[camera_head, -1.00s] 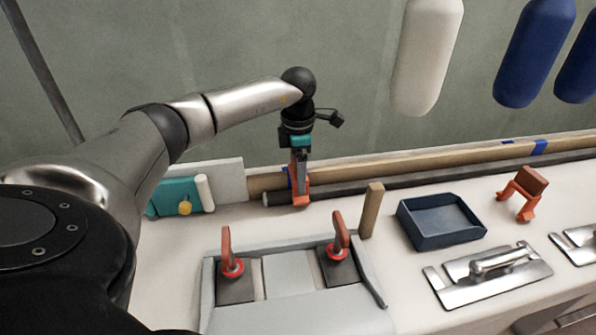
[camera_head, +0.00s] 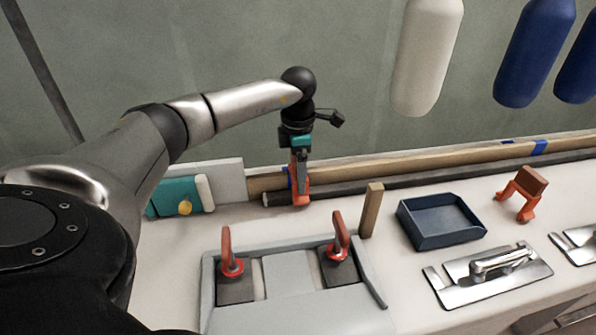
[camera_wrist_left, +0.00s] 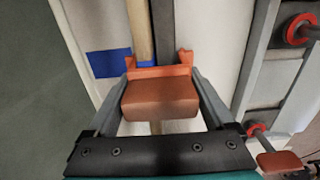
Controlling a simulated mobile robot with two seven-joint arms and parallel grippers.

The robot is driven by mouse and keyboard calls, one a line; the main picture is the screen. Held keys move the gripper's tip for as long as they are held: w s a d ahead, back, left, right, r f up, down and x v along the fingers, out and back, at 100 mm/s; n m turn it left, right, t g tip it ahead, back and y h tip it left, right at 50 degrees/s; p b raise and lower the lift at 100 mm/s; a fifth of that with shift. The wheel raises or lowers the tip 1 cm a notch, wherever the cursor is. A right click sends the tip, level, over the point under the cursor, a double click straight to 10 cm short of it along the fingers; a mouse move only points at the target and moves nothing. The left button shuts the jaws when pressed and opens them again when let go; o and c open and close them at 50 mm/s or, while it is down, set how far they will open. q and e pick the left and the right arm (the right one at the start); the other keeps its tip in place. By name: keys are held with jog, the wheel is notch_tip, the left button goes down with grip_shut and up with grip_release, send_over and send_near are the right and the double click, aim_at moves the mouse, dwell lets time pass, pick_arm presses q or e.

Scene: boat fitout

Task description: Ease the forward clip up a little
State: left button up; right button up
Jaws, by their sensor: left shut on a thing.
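The forward clip is orange with a brown block; it shows in the head view (camera_head: 300,194) at the left end of the wooden rail (camera_head: 400,164) and the dark rod (camera_head: 375,189). My left gripper (camera_head: 300,170) points down over it and is shut on it. In the left wrist view the clip's brown block (camera_wrist_left: 160,98) sits between the two fingers of the left gripper (camera_wrist_left: 163,100), with its orange jaws spread across the rail and rod. Blue tape (camera_wrist_left: 107,63) lies beside it. A second orange clip (camera_head: 521,193) stands apart on the right of the counter. My right gripper is not seen.
A dark blue tray (camera_head: 440,222) and an upright wooden block (camera_head: 371,209) stand right of the clip. A grey fixture with red-handled clamps (camera_head: 290,285) is in front. A teal holder (camera_head: 180,197) is at left. Metal handle plates (camera_head: 490,275) lie at front right.

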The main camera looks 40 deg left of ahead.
pick_arm(q)
jog(key=shift+c, duration=0.4)
jog(key=shift+r, duration=0.1)
jog(key=shift+w+r+p, duration=0.1)
jog(key=shift+r+p, duration=0.15)
jog(key=shift+p, duration=0.05)
jog(key=shift+r+p, duration=0.35)
jog(key=shift+r, duration=0.05)
jog(key=o, duration=1.5)
jog(key=shift+o, duration=0.3)
jog(key=shift+f, duration=0.1)
